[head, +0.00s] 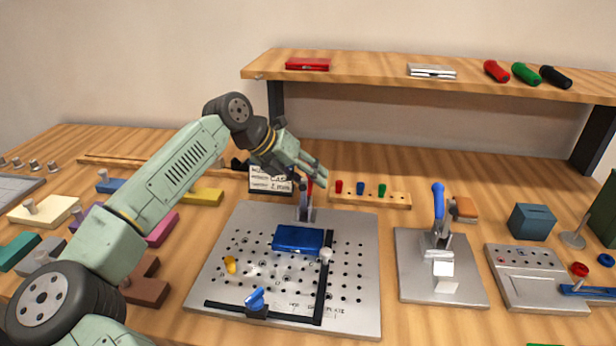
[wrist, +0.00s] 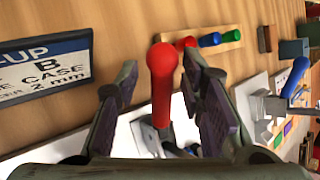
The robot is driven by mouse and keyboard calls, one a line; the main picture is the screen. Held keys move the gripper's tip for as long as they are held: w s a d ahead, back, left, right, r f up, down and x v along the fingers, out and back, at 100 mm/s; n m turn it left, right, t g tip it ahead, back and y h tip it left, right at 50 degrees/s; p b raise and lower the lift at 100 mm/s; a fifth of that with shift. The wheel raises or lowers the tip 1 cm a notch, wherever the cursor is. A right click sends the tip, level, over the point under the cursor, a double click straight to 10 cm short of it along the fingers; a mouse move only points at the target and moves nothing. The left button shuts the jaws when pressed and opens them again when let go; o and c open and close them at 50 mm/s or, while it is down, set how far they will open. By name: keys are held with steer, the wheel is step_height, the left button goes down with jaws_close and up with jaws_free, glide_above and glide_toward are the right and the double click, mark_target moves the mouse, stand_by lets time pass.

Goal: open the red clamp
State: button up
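The red clamp has a red handle (head: 310,185) standing upright at the back edge of the perforated metal plate (head: 215,270), with its metal base (head: 305,213) below. In the wrist view the red handle (wrist: 162,85) rises between my two fingers, with space on both sides. My gripper (wrist: 165,90) is open around the handle, and neither finger visibly touches it. In the head view my gripper (head: 308,180) is at the clamp's handle and partly covers it.
A blue block (head: 298,239) lies on the plate. A blue-handled clamp (head: 438,203) stands on a separate plate to the right. A sign (head: 270,181) and a wooden peg strip (head: 395,200) stand close behind the red clamp. A shelf (head: 380,82) runs above the back.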

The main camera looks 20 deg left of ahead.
steer(key=v, duration=1.2)
steer(key=shift+d+r, duration=0.1)
